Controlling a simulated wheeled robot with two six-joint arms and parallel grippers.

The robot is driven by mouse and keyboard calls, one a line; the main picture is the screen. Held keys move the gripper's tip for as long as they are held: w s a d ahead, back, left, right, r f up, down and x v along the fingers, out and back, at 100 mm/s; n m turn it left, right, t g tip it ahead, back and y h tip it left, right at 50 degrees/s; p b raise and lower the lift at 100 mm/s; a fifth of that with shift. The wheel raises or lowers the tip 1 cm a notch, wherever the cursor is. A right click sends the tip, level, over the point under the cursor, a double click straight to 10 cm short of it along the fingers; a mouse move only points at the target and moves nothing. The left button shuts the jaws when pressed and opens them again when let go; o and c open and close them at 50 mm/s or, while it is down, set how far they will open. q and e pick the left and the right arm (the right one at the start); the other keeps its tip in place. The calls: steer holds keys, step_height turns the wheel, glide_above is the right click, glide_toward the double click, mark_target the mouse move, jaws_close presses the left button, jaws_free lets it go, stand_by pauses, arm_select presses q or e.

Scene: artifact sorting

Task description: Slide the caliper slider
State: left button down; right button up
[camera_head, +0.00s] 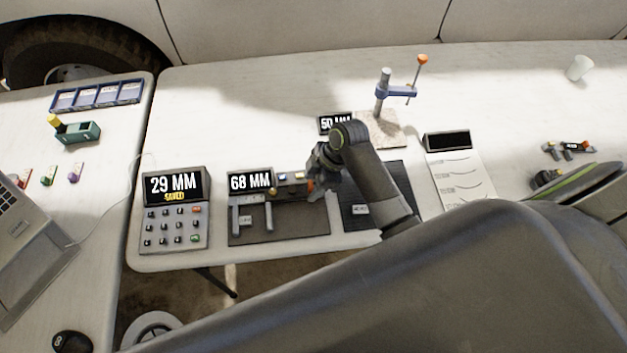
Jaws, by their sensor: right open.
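The caliper (290,187) lies on a dark mat (300,225) near the front of the table. Its two grey jaws stand apart on the left, and an orange part shows at its right end. The small display (250,181) at its left reads 68 MM. My right gripper (320,180) is open over the right end of the caliper and hides part of it. I cannot tell whether its fingers touch the caliper. My left gripper is not in view.
A keypad unit (174,212) reading 29 MM SAVED stands at the left. A second dark mat (362,190) lies partly under my arm. Behind stands a blue-and-grey height gauge (397,92) on a stone base. A paper sheet (462,180) lies right.

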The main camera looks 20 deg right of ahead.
steer(key=shift+r, duration=0.1)
steer(key=v, duration=1.7)
steer(key=shift+s, duration=0.1)
